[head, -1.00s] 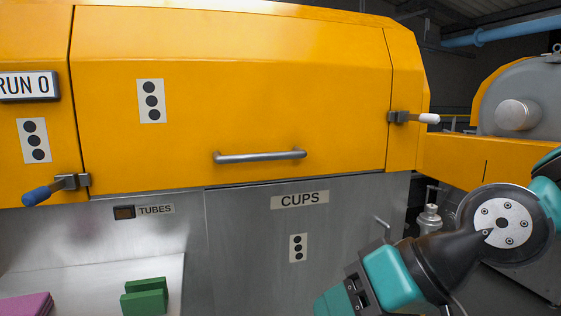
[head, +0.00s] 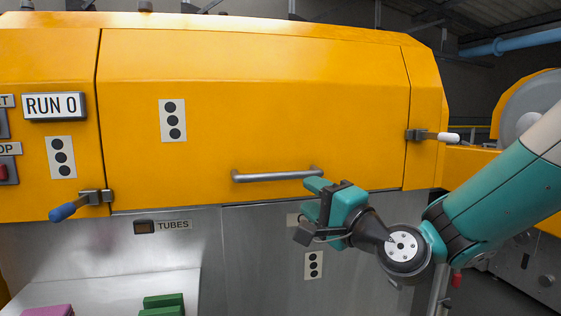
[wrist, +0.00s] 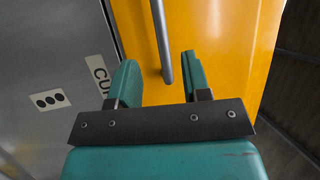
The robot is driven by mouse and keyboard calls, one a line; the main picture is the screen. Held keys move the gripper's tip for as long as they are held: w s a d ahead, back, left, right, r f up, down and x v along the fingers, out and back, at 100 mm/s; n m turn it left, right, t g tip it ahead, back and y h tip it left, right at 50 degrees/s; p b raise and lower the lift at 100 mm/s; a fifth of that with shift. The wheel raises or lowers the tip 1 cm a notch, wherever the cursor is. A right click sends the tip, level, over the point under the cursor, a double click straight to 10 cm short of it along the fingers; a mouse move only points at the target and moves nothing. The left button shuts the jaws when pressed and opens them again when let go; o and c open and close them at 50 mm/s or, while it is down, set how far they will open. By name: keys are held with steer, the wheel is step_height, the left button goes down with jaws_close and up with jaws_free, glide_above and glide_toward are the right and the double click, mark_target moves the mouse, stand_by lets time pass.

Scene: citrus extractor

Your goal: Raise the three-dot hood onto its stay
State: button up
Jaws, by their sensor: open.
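The three-dot hood (head: 290,110) is a large yellow panel marked with a three-dot label (head: 172,120). It is down, with its lower edge against the grey front. Its grey bar handle (head: 277,175) runs along the lower part. My gripper (head: 312,199) is open, just below the handle's right end. In the wrist view the handle (wrist: 162,42) lies ahead, with its near end in line with the gap between the fingertips (wrist: 160,74). I cannot tell whether a finger touches it. No stay can be made out.
A blue-tipped latch (head: 82,204) sits at the hood's lower left and a white-tipped latch (head: 432,136) at its right side. A TUBES label (head: 173,225) and a second three-dot label (head: 313,265) are on the grey front. Green blocks (head: 163,304) lie at lower left.

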mark_target(283, 177)
steer(key=p+x, duration=0.5)
steer(key=x, duration=0.5)
steer(key=shift+c, duration=0.2)
jaws_close()
